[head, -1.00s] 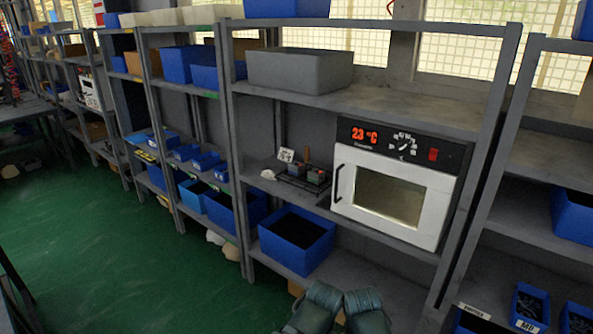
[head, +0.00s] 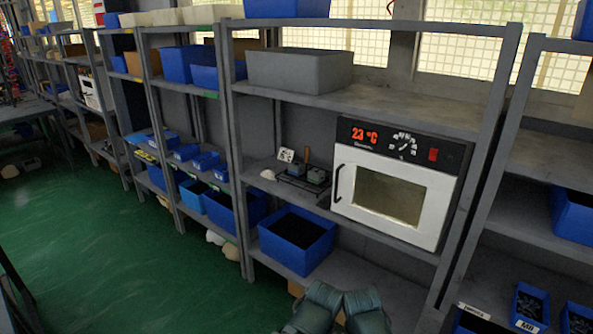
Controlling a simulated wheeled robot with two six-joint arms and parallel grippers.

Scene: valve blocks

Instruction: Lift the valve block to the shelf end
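Small grey blocks sit on a dark rack (head: 290,181) on the middle shelf, left of the white oven. One grey block (head: 317,176) is at the rack's right end and another (head: 297,169) is beside it. Either may be the valve block; they are too small to tell. A brown upright piece stands behind them. Neither of my grippers can be made out; only teal-grey parts, likely of my own arms, show at the bottom edge, well apart from the blocks.
A white oven (head: 393,195) with a red display fills the shelf's right part. A white card (head: 286,155) stands behind the rack. A blue bin (head: 297,241) is on the shelf below. A grey bin (head: 299,71) is above. Green floor (head: 110,250) lies open at left.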

